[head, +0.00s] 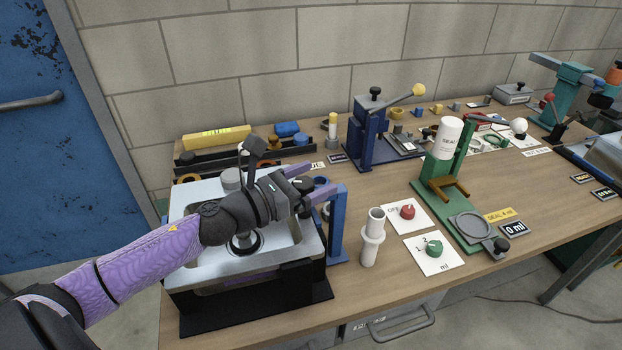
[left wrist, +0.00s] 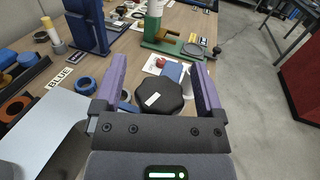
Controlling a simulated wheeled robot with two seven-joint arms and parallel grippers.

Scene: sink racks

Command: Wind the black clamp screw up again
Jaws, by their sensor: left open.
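The black clamp screw is a lobed black knob (left wrist: 158,97) with a small white mark on top. In the left wrist view it sits between the two purple fingers of my left gripper (left wrist: 160,68), which are apart on either side of it. I cannot tell whether either finger touches it. In the head view my left gripper (head: 314,182) reaches from the left over the steel sink (head: 190,195), and the knob (head: 299,183) is mostly hidden by it. A blue upright frame (head: 339,225) stands at the sink's right side, close to the fingers. My right gripper is in neither view.
A white stepped tube (head: 371,240) stands just right of the sink, near cards with a red knob (head: 407,212) and a green knob (head: 435,248). A blue lever press (head: 368,135) and a green stand (head: 440,190) stand farther off.

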